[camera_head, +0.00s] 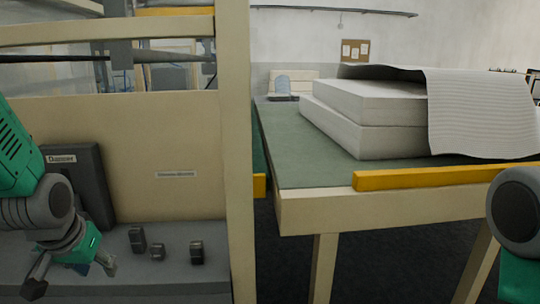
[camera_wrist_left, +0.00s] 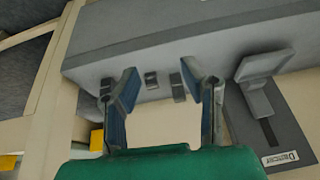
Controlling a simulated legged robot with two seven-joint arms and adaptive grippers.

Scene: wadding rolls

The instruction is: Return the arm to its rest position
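My left arm comes in from the left edge in the head view. Its left gripper (camera_head: 72,275) hangs over the grey ledge (camera_head: 170,280), beside a dark labelled box (camera_head: 82,180). The left wrist view shows the same gripper (camera_wrist_left: 158,80) with its two blue-padded fingers spread apart and nothing between them. Part of my right arm (camera_head: 516,212) shows at the right edge of the head view; its gripper is out of frame.
Three small dark switch-like blocks (camera_head: 197,252) sit on the ledge, right of the left gripper. A beige post (camera_head: 237,150) separates the ledge from a table (camera_head: 290,165) bearing stacked white wadding slabs (camera_head: 375,105). A yellow bar (camera_head: 430,177) runs along the table's front edge.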

